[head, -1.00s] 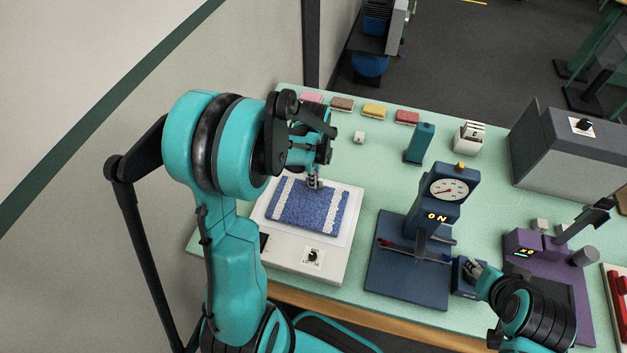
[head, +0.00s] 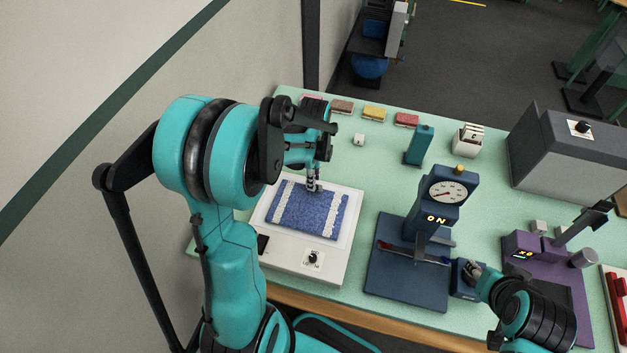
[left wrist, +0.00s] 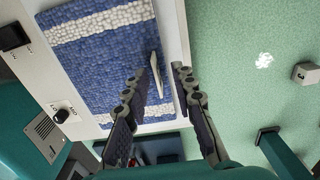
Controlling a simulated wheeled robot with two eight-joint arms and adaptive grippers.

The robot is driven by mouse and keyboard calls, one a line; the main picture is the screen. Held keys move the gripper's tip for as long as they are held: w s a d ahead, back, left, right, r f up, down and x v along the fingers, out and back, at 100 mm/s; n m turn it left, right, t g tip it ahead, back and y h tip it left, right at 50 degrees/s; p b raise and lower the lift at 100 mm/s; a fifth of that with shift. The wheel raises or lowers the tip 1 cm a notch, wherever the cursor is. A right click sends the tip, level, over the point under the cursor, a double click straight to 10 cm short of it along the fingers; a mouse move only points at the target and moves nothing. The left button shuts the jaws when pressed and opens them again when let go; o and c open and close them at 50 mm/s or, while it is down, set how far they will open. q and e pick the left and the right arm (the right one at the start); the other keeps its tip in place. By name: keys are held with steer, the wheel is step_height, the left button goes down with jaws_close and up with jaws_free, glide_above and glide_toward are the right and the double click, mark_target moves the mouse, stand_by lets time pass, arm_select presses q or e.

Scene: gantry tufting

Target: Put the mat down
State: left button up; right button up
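The blue mat (head: 308,210) with white stripes lies flat on the white plate of a device (head: 290,256); the mat also shows in the left wrist view (left wrist: 105,62). My left gripper (head: 313,186) is at the mat's far edge. In the left wrist view its two fingers (left wrist: 157,76) stand apart, with the mat's edge and a thin pale upright piece between them. I see no finger pressing on the mat. My right gripper (head: 472,268) is at a small dark blue box (head: 464,280); its fingertips are too small to read.
A blue dial machine (head: 408,280) reading ON stands right of the plate. A purple device (head: 525,247) and a grey box (head: 560,160) are farther right. Several coloured blocks (head: 374,112) line the back.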

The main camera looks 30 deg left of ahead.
arm_select(q)
step_height(320, 180, up, 9)
steer(key=p, duration=0.2)
steer(key=s+d+r+n+t, duration=0.6)
steer(key=s+d+n, duration=0.4)
steer(key=n, duration=0.5)
steer(key=shift+s+d+r+t, duration=0.15)
steer(key=shift+s+d+t, duration=0.25)
steer(key=shift+t, duration=0.3)
steer(key=shift+a, duration=0.1)
step_height(320, 180, down, 11)
steer(key=b, duration=1)
steer(key=shift+r+b, duration=0.15)
steer(key=shift+b, duration=0.15)
steer(key=shift+r, duration=0.25)
